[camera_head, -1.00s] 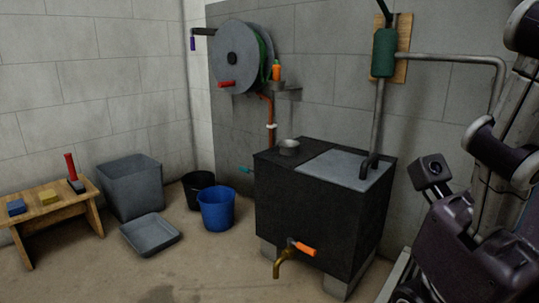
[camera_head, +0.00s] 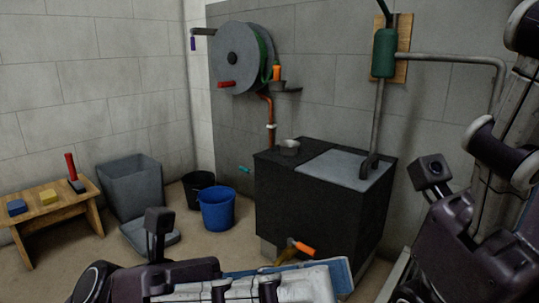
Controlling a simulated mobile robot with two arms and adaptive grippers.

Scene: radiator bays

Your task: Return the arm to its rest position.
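My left gripper (camera_head: 185,277) shows at the bottom left of the head view, as a dark housing with a small camera on a stalk. A pale and blue link of my arm lies to its right, along the bottom edge. The gripper's fingertips do not show. My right gripper's dark housing (camera_head: 465,250) is at the right edge, below my folded arm links, also with a stalk camera. Its fingertips do not show either. I see nothing held by either one.
The black tank (camera_head: 310,215) with its orange-handled tap (camera_head: 301,247) stands behind my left arm. The grey tray (camera_head: 158,238) is partly hidden by the stalk camera. A blue bucket (camera_head: 217,212), grey bin (camera_head: 132,188) and wooden bench (camera_head: 75,207) stand on the left.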

